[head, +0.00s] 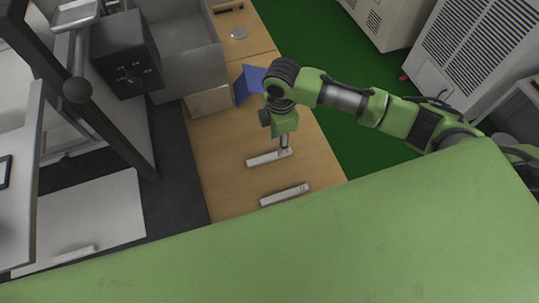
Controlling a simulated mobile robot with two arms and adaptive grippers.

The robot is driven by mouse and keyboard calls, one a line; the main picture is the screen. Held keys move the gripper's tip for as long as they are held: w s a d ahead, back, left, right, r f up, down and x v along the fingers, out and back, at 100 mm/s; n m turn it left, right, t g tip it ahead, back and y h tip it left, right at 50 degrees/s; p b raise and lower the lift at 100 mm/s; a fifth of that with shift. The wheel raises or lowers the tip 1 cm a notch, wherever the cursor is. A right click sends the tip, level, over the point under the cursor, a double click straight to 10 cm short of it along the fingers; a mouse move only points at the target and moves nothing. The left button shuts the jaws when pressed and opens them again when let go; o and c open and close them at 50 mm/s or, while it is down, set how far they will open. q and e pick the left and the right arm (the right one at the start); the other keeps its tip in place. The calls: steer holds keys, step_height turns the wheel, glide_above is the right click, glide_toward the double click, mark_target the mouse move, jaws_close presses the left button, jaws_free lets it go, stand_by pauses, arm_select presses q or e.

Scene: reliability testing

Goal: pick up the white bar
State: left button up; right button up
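Two white bars lie in view over the wooden table (225,165). The farther white bar (262,159) is directly below my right gripper (285,150). The nearer white bar (284,195) lies apart from the gripper, closer to the bottom of the picture. My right gripper points down, and its narrow grey fingers reach the right end of the farther bar. I cannot tell whether they are closed on it or whether that bar is lifted off the table. My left gripper is out of view.
A blue object (246,84) stands on the table behind the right gripper. A grey open box (190,55) and a dark block-shaped device (128,55) are at the upper left. White vented cabinets (478,50) stand on the green floor (320,60) at right.

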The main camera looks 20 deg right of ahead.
mark_target(270, 158)
steer(key=shift+s+a+f+p, duration=0.1)
steer(key=shift+f+p, duration=0.6)
steer(key=shift+f, duration=2.4)
jaws_close()
